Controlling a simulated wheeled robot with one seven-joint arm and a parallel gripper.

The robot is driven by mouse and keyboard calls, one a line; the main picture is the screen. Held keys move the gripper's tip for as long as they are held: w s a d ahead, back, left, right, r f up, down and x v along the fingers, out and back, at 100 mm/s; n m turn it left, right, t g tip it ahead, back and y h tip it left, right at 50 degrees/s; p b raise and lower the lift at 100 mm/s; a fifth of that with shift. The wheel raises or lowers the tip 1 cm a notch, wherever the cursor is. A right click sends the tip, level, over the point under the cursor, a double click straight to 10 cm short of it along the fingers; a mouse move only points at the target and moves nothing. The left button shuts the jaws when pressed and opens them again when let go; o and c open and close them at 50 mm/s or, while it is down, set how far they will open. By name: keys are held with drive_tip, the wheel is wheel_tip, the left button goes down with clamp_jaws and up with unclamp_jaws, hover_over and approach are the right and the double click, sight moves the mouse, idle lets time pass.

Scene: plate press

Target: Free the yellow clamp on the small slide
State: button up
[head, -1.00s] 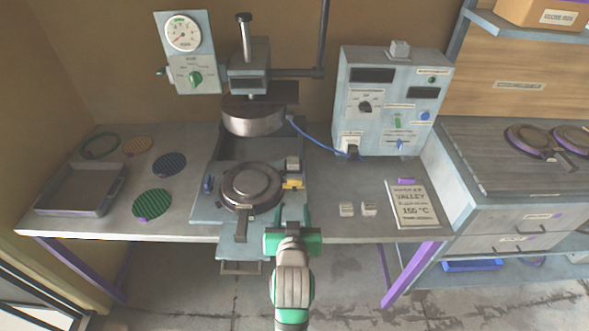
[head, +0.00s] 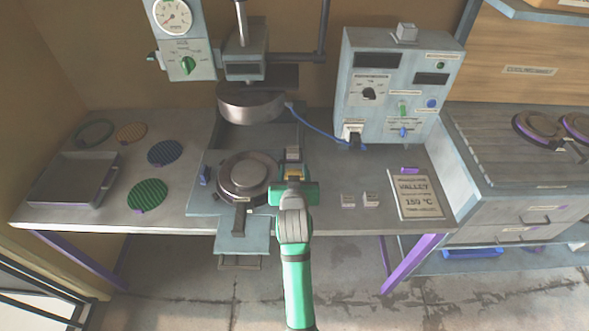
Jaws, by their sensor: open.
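The yellow clamp (head: 294,173) is a small bar at the right side of the round metal mould (head: 243,175), just below a small grey block (head: 293,154). Its lower part is hidden behind my gripper (head: 293,182). My green gripper is open, with its fingertips at the clamp in the picture. I cannot tell whether the fingers touch it or stand on both sides of it. The mould sits on the press's slide plate (head: 242,242), with its dark handle pointing towards me.
The press head (head: 251,101) hangs above and behind the mould. A grey control box (head: 396,88) with a blue cable stands to the right. Two small blocks (head: 360,200) and a label card (head: 414,193) lie at right. A grey tray (head: 72,180) and several round discs lie left.

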drive_tip(key=shift+w+f, duration=0.25)
drive_tip(key=shift+w, duration=0.45)
drive_tip(key=shift+c, duration=0.6)
drive_tip(key=c, duration=0.7)
drive_tip(key=shift+o, duration=0.2)
